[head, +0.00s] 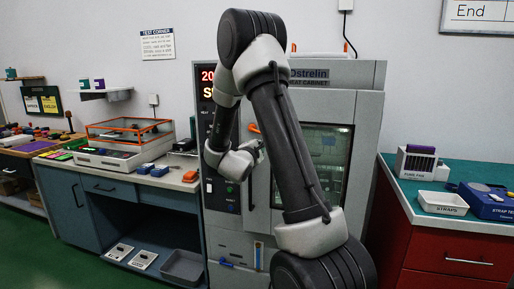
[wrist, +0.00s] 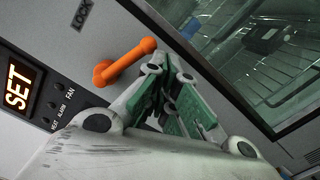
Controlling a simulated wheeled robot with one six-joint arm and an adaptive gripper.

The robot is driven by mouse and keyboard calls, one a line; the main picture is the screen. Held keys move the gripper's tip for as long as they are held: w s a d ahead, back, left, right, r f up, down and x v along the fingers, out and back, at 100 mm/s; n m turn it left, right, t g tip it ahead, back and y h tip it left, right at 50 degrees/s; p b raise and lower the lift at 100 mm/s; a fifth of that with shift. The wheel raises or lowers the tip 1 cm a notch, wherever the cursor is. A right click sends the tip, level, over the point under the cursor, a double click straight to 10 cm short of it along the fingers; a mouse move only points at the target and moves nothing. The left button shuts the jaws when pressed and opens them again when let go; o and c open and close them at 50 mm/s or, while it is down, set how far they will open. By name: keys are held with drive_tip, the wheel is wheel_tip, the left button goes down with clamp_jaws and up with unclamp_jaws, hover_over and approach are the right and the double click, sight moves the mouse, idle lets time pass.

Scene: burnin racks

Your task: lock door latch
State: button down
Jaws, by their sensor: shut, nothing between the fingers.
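The door latch is an orange lever (wrist: 125,62) on the grey cabinet front in the wrist view, between the display panel and the door window. It slants up to the right from its pivot end. In the head view the orange latch (head: 253,128) shows beside my arm. My gripper (wrist: 167,78), with green finger pads, is shut and empty. Its tips appear close to the lever's free end; I cannot tell whether they touch. In the head view my gripper (head: 257,148) is partly hidden by my arm.
The heat cabinet (head: 362,75) has a glass door window (wrist: 260,60) with wire racks behind it. A red SET display (wrist: 18,85) is at left. A workbench (head: 120,172) stands left, and a red cabinet with a green top (head: 420,240) stands right.

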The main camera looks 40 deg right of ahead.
drive_tip(key=shift+s+d+r, duration=0.3)
drive_tip(key=shift+s+r, duration=0.05)
drive_tip(key=shift+r, duration=0.4)
idle(0.4)
